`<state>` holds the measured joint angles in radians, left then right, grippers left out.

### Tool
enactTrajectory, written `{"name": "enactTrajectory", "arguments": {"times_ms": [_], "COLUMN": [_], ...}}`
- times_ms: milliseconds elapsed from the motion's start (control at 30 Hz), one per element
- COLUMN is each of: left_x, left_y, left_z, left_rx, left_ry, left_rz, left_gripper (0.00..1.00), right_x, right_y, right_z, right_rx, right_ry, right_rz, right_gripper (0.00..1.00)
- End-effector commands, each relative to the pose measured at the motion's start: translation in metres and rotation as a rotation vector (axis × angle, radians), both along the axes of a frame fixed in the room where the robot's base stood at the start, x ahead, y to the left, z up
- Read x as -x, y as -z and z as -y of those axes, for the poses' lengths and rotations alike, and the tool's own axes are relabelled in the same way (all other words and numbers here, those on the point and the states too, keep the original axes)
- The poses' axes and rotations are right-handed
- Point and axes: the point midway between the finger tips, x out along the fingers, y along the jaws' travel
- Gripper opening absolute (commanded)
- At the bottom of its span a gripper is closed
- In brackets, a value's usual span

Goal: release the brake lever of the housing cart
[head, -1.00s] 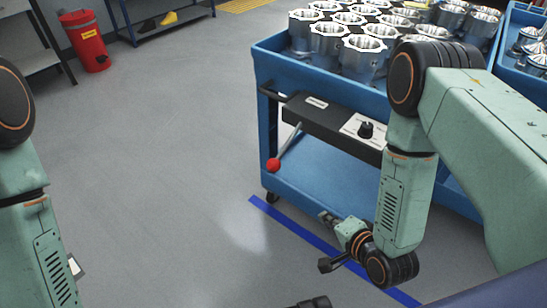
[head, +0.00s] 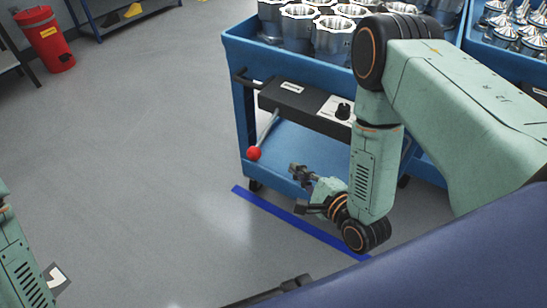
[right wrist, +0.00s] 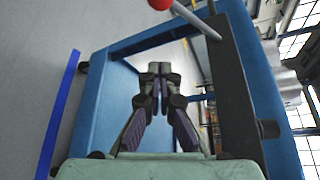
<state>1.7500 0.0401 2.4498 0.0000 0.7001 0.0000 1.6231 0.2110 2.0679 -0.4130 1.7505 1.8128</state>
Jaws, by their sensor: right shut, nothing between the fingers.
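The blue housing cart (head: 243,95) stands right of centre in the head view. Its brake lever (head: 268,127) is a grey rod with a red ball knob (head: 254,153), slanting down and left from the dark panel (head: 296,104). In the right wrist view the lever rod (right wrist: 197,21) and part of the red knob (right wrist: 160,4) show at the top edge. My right gripper (head: 296,172) is shut and empty, to the right of and slightly below the knob, apart from it. Its closed fingers (right wrist: 160,70) show in the right wrist view.
Machined housings (head: 332,38) fill the cart's top tray. A dial (head: 343,111) sits on the panel, right of the lever. A second cart (head: 488,48) stands at the right. A red bin (head: 45,40) is far left. The floor left of the cart is clear.

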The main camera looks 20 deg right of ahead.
Motion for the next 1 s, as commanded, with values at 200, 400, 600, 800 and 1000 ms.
{"name": "enactTrajectory", "arguments": {"times_ms": [200,400,600,800,1000], "left_x": [0.0,0.0,0.0,0.0,0.0], "left_y": [0.01,0.02,0.03,0.031,0.032], "left_z": [0.0,0.0,0.0,0.0,0.0], "left_rx": [0.0,0.0,0.0,0.0,0.0], "left_ry": [0.0,0.0,0.0,0.0,0.0], "left_rz": [0.0,0.0,0.0,0.0,0.0], "left_gripper": [0.0,0.0,0.0,0.0,0.0], "right_x": [-0.03,-0.065,-0.095,-0.085,-0.08], "right_y": [0.007,0.016,0.023,0.01,0.004], "right_z": [-0.008,-0.016,-0.022,-0.043,-0.052], "right_rx": [0.002,0.002,0.002,0.002,0.002], "right_ry": [-0.004,-0.004,-0.003,-0.006,-0.001], "right_rz": [0.005,0.005,0.005,0.002,0.001], "right_gripper": [0.0,0.0,0.0,0.0,0.0]}}
